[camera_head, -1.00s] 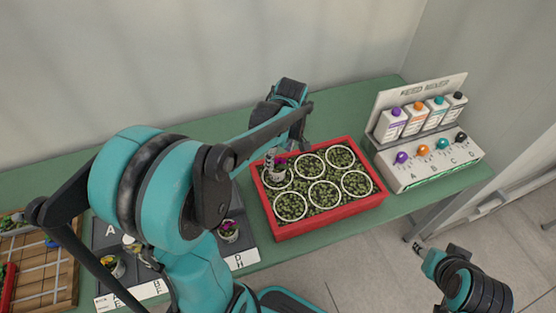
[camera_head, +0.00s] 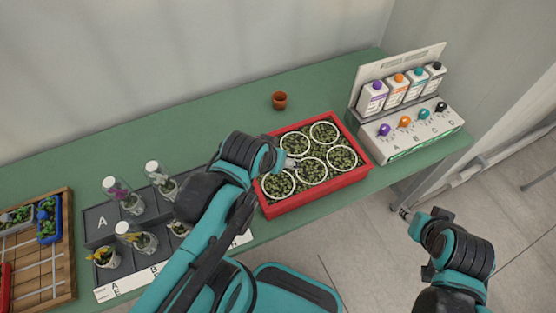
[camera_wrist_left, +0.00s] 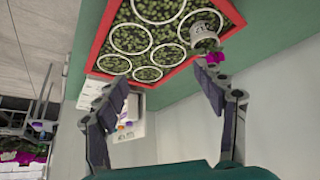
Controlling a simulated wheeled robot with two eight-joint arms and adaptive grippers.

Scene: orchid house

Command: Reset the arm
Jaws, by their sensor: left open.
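My left arm reaches in from the bottom of the head view. Its gripper (camera_head: 272,160) is at the left side of the red tray (camera_head: 322,194), partly hidden by the wrist. In the left wrist view the gripper (camera_wrist_left: 163,82) is open, with nothing between its fingers. A small pale pot with a magenta flower (camera_wrist_left: 205,34) lies tilted or stands at the tray's corner ring, apart from the fingers. In the head view the arm mostly hides that pot. My right gripper (camera_head: 404,214) hangs over the floor, too small to read.
A labelled rack (camera_head: 101,223) with flasks and plants is at left, beside a wooden crate (camera_head: 61,262). A brown pot (camera_head: 279,100) stands behind the tray. The bottle dispenser (camera_head: 412,133) is at right. The green table (camera_head: 215,115) is clear at the back.

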